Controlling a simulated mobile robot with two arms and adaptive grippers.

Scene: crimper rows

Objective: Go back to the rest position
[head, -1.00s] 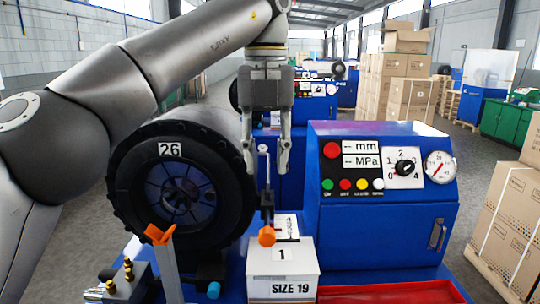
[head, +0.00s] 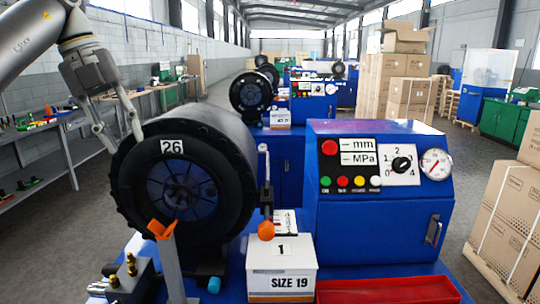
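My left gripper (head: 122,141) hangs in the upper left of the head view, its arm coming in from the top left corner. Its two fingers point down and stand apart, with nothing visible between them. The fingertips appear just left of the upper rim of the black crimper head (head: 183,195) labelled 26; whether they touch it I cannot tell. My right gripper is not in view.
The blue control cabinet (head: 380,225) with dial and gauge stands right of the crimper head. A white SIZE 19 box (head: 282,268) and red tray (head: 388,290) are in front. Shelves (head: 40,165) line the left; cartons (head: 505,225) stand right.

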